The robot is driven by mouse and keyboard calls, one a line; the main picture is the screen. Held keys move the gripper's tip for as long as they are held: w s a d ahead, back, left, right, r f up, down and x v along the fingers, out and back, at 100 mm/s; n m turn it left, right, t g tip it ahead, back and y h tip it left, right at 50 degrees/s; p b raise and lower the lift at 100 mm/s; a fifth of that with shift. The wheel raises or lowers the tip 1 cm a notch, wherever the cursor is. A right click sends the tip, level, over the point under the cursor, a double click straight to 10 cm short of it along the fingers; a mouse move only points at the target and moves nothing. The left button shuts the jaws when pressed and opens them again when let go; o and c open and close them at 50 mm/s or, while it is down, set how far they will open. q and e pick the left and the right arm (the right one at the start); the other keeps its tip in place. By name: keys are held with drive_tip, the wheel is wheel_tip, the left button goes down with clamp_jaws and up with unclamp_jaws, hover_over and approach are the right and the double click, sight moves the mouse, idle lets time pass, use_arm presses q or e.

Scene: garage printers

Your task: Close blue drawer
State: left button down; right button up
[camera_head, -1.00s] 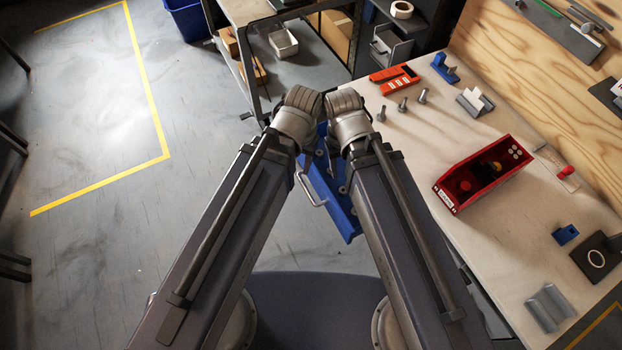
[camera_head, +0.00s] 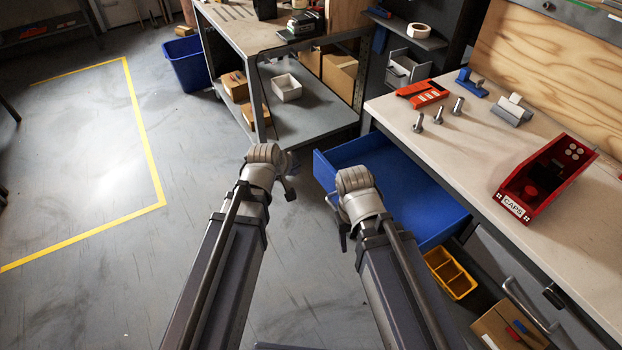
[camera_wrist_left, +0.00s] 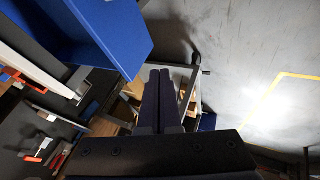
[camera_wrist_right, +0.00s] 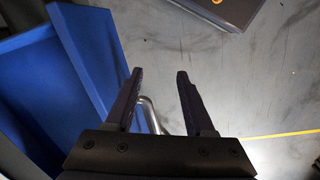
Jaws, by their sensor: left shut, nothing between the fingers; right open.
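The blue drawer (camera_head: 440,215) stands pulled out from under the workbench, and its visible inside looks empty. Its metal handle (camera_head: 331,201) is on its left-facing front, partly hidden by my right arm. My right gripper (camera_head: 342,232) is at the drawer's front, close to the handle. In the right wrist view its open fingers (camera_wrist_right: 159,74) show the handle (camera_wrist_right: 150,115) between them, nearer the left finger; contact cannot be told. My left gripper (camera_head: 290,190) is shut and empty, left of the drawer and apart from it. In the left wrist view the blue drawer (camera_wrist_left: 112,32) is at upper left.
The workbench (camera_head: 420,150) carries bolts and a red CAPS bin (camera_head: 540,180). A yellow divided tray (camera_head: 450,272) and a cardboard box (camera_head: 510,325) sit below the drawer. A shelf table (camera_head: 320,125) stands behind. The floor at left is clear.

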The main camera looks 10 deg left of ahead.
use_arm(q)
drive_tip(key=b, duration=0.8)
approach(317, 172)
wheel_tip(317, 172, down, 4)
drive_tip(key=a, duration=0.3)
drive_tip(key=shift+w+d+r, duration=0.1)
drive_tip(key=shift+w+d, duration=0.6)
drive_tip(key=shift+d, duration=0.25)
drive_tip(key=shift+w+d+r, duration=0.1)
drive_tip(key=shift+w+d, duration=0.55)
drive_tip(key=shift+d, duration=0.25)
use_arm(e)
wheel_tip(317, 172, down, 8)
use_arm(q)
drive_tip(key=shift+w, duration=0.1)
